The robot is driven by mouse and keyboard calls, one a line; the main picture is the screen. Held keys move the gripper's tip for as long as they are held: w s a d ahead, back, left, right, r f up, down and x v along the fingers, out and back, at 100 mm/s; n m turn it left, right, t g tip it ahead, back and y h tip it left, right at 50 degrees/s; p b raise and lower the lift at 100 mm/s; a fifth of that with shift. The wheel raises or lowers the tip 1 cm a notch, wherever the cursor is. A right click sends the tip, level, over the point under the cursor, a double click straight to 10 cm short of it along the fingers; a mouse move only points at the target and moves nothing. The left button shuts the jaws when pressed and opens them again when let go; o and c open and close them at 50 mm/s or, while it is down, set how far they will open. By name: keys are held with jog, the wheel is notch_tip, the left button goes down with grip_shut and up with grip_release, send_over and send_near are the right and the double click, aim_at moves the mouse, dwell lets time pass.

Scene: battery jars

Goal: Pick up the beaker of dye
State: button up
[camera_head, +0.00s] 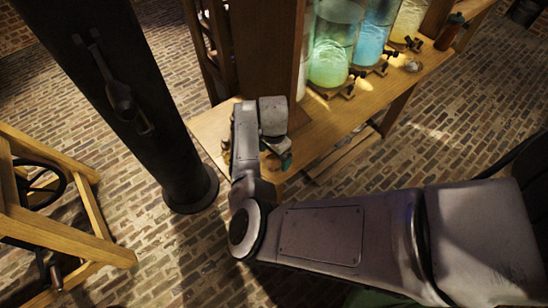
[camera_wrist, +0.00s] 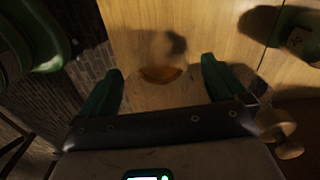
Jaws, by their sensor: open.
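In the wrist view, a small clear beaker with orange dye (camera_wrist: 160,75) stands on the pale wooden table (camera_wrist: 135,30). Its glass outline is faint; the orange patch shows clearly. My gripper (camera_wrist: 163,68) is open, with one green finger on each side of the beaker and gaps to both. In the head view, my gripper (camera_head: 284,162) points down over the near end of the table, and my wrist hides most of the spot below it. I cannot make out the beaker clearly there.
Green bottles stand close by at the upper left (camera_wrist: 30,40) and upper right (camera_wrist: 302,42) of the wrist view. A wooden knobbed object (camera_wrist: 282,132) is near the right finger. Large glowing jars, green (camera_head: 330,62) and blue (camera_head: 371,45), stand further along the table. A dark column (camera_head: 135,90) is left.

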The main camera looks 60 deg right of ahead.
jog(key=shift+f, duration=0.25)
jog(key=shift+c, duration=0.4)
jog(key=c, duration=1)
